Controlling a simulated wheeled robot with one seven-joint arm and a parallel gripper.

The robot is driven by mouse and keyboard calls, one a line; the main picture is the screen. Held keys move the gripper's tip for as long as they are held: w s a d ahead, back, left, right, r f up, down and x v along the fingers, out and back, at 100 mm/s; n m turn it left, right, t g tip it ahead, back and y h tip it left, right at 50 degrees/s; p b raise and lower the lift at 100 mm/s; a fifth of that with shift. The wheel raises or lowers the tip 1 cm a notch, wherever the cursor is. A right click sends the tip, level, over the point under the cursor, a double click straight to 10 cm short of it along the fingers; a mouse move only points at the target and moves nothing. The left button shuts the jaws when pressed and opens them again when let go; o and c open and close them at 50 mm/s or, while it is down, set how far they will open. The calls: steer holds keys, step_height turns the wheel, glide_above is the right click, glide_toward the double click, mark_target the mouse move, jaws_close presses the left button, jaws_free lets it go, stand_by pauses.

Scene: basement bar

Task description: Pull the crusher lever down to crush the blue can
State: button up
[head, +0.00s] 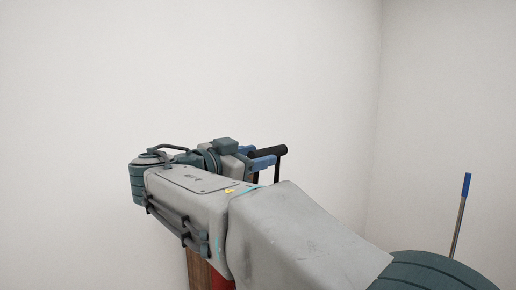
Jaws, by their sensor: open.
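The crusher lever's black grip (268,153) shows just beyond my wrist in the head view, with a thin dark bar running down from its right end. My gripper (264,155) is open, with its blue fingers on either side of the grip. I cannot tell whether they touch it. The body of the crusher and the blue can are not visible; my arm covers the area below the lever.
A brown wooden surface (198,271) and a piece of something red (221,281) show below my forearm. A blue-topped pole (461,213) stands at the right. Plain white walls (100,80) meet in a corner behind; the space above the arm is clear.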

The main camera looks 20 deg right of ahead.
mark_target(269, 153)
steer(key=shift+x, duration=1.4)
jaws_close()
steer(key=shift+s+f, duration=0.1)
